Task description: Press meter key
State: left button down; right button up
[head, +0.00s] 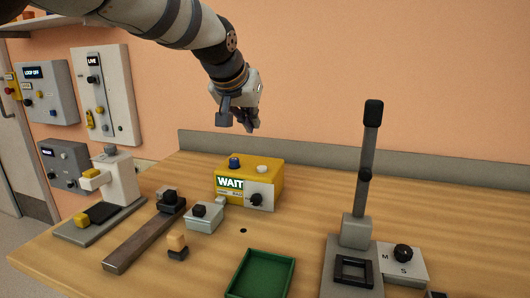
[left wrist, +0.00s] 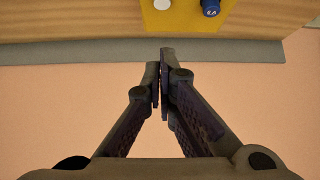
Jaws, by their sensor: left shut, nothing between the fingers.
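The meter is a yellow box (head: 268,183) on the wooden bench, with a green-and-white display reading "WAIT" (head: 230,183) and a black knob (head: 256,199) on its front. A blue key (head: 234,163) and a white key (head: 262,169) sit on its top. My left gripper (head: 240,122) is shut and empty, in the air above the meter and apart from it. In the left wrist view my left gripper (left wrist: 161,62) points toward the yellow meter (left wrist: 186,18), whose white key (left wrist: 162,4) and blue key (left wrist: 211,7) are at the top edge. My right gripper is not in view.
A grey block with a dark top (head: 204,215) and a rail with a clamp (head: 145,238) stand left of the meter. A green tray (head: 233,290) lies in front. A tall lever press (head: 355,230) stands right. Panels (head: 106,90) hang on the left wall.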

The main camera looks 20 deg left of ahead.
pick_arm(q)
jog(key=b, duration=0.2)
send_over(262, 168)
notch_tip(262, 168, down, 8)
jog(key=shift+d+f, duration=0.1)
jog(key=shift+f, duration=0.05)
jog(key=shift+s+f, duration=0.1)
jog(key=shift+f, duration=1.35)
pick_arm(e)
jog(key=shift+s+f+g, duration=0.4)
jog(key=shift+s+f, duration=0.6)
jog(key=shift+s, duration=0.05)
